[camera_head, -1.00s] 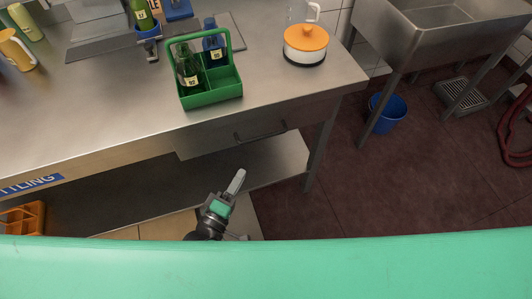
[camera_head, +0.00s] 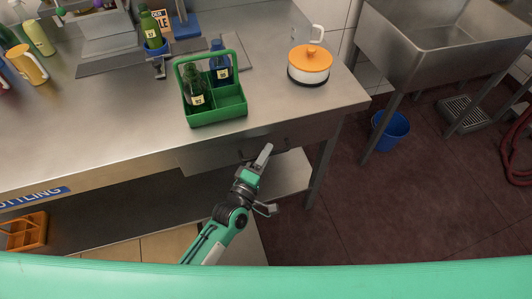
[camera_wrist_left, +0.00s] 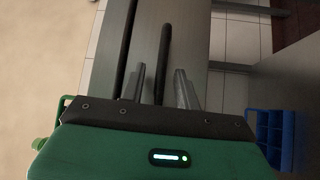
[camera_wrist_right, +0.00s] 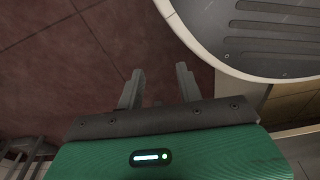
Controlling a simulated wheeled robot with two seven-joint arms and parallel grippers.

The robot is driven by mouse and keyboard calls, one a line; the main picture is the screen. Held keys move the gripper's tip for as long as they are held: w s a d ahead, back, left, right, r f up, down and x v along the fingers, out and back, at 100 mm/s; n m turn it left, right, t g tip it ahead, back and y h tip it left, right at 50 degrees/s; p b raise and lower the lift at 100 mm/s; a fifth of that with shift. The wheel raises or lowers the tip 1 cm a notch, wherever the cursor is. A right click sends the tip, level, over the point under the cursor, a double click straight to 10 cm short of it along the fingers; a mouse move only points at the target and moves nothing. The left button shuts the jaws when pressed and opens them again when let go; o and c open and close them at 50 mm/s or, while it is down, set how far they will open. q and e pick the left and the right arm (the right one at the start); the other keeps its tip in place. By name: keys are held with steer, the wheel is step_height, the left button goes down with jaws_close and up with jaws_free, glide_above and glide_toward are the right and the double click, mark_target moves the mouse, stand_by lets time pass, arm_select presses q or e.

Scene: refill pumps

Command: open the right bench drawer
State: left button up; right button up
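The right bench drawer (camera_head: 215,160) is a steel front under the bench top, and it looks closed. Its dark bar handle (camera_wrist_left: 164,50) runs lengthwise in the left wrist view and ends between the fingertips. In the head view the handle is mostly hidden behind my left gripper (camera_head: 263,156). The left gripper (camera_wrist_left: 162,88) is open, with one finger on each side of the bar; contact cannot be told. My right gripper (camera_wrist_right: 158,82) is open and empty over the floor in its wrist view. It is out of the head view.
A green carrier (camera_head: 218,119) with bottles stands on the bench above the drawer. An orange-lidded pot (camera_head: 308,66) is to its right. A lower shelf (camera_head: 110,228) and a bench leg (camera_head: 320,175) are near my left arm. A sink and a blue bucket (camera_head: 391,130) are at right.

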arm_select(q)
steer(key=shift+w+d, duration=0.1)
steer(key=shift+w, duration=0.1)
jaws_close()
steer(key=shift+s, duration=0.15)
